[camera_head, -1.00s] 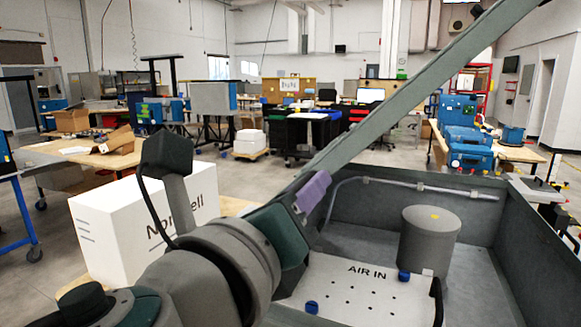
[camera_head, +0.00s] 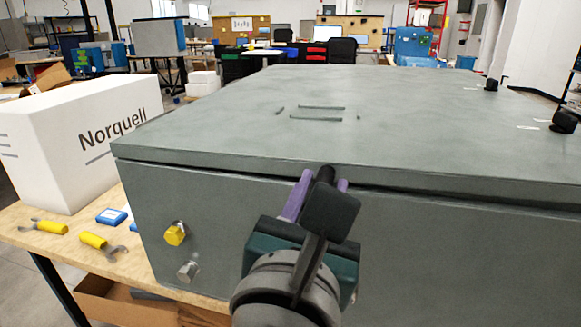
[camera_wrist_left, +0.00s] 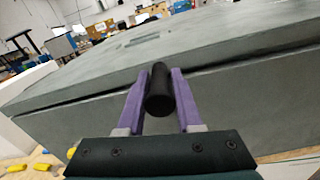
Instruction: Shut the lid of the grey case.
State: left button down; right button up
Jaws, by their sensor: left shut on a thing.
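The grey case (camera_head: 440,245) stands in front of me on a wooden table. Its lid (camera_head: 400,120) lies down over the top, nearly flat, with a thin dark gap along the front edge to the right of my gripper. My left gripper (camera_head: 320,182) is at the middle of that front edge. Its purple fingers (camera_wrist_left: 158,85) are shut around a black cylindrical handle (camera_wrist_left: 160,95), which shows between them in the left wrist view. The lid hides the inside of the case. My right gripper is out of view.
A white Norquell box (camera_head: 75,140) stands left of the case. Yellow-handled tools (camera_head: 95,240) and small blue items (camera_head: 112,216) lie on the table (camera_head: 60,255) at left.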

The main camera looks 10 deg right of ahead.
pick_arm(q)
jog(key=shift+f, duration=0.5)
jog(key=shift+f+b, duration=0.25)
jog(key=shift+b, duration=0.05)
jog(key=shift+a+f, duration=0.1)
jog(key=shift+f, duration=0.05)
jog(key=c, duration=1)
grip_release()
jog(key=o, duration=0.3)
